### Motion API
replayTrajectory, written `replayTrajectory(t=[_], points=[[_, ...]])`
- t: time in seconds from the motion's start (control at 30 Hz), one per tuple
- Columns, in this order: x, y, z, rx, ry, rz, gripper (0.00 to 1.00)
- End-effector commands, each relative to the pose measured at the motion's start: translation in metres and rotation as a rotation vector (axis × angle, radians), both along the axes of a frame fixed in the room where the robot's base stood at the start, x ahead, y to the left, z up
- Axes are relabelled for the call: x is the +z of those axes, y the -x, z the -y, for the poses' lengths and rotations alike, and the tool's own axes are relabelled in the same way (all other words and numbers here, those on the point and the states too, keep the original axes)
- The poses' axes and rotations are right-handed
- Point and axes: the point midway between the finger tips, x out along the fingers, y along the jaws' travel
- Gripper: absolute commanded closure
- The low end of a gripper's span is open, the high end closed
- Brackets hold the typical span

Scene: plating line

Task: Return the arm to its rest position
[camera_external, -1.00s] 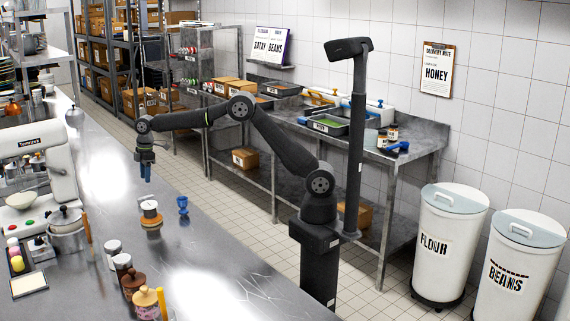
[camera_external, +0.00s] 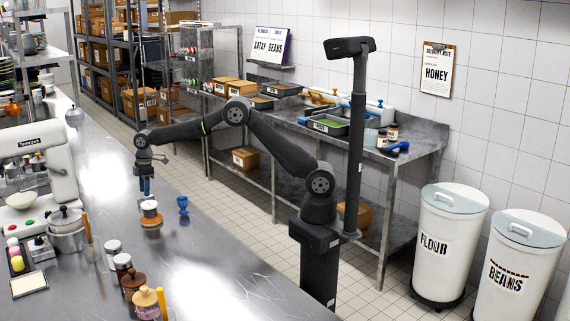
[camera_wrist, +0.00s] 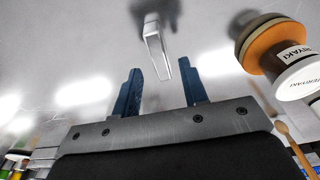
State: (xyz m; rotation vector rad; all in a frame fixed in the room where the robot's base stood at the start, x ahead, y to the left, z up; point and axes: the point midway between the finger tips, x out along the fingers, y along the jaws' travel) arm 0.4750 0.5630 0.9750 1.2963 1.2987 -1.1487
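My gripper (camera_external: 145,191) hangs fingers-down over the steel counter, just behind a small jar in the external view. In the wrist view, its two blue fingers (camera_wrist: 160,88) stand apart with nothing held between them. My arm stretches left from its column in the external view, with the elbow raised.
The white and orange-brown jar (camera_external: 151,215), lettered like TERIYAKI in the wrist view (camera_wrist: 297,72), stands close to my gripper. A blue cup-shaped piece (camera_external: 183,205) stands to its right. A pale slim object (camera_wrist: 156,48), unclear, shows beyond the fingers. Jars (camera_external: 123,268) stand nearer the camera.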

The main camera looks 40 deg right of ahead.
Motion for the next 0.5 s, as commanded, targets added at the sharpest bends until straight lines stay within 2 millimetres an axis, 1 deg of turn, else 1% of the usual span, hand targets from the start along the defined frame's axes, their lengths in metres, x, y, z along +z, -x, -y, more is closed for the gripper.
replayTrajectory(t=[0.3, 0.37, 0.5], points=[[-0.003, 0.000, 0.000, 0.000, 0.000, 0.000, 0.60], [-0.007, 0.000, 0.000, 0.000, 0.001, 0.000, 0.60], [-0.026, 0.000, 0.000, 0.000, 0.002, -0.002, 0.60]])
